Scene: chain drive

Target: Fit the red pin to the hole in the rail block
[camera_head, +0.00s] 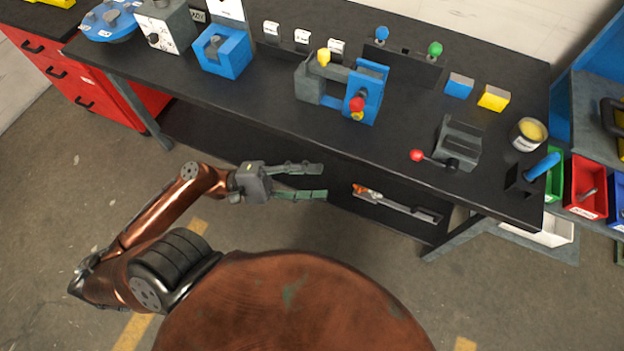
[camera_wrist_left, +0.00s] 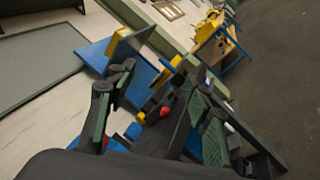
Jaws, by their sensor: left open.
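A red ball head (camera_head: 357,104) shows on the front of a blue upright block (camera_head: 366,82), just above a yellow knob. A grey block (camera_head: 309,83) with a yellow head on top adjoins it at left. Another red ball (camera_head: 417,155) is on a thin rod beside a grey stepped block (camera_head: 460,138). I cannot tell which red-headed piece is the pin, nor see the rail block's hole. My left gripper (camera_head: 324,181) is open and empty, in front of the table edge, apart from both. In the left wrist view, a red ball (camera_wrist_left: 164,111) shows between the open fingers.
A black rack (camera_head: 405,68) holds blue and green-headed pieces at the back. Blue (camera_head: 459,86) and yellow blocks (camera_head: 494,98) and a can (camera_head: 528,134) stand at right. A blue vise-like block (camera_head: 222,52) stands at left. The front tabletop between is mostly clear.

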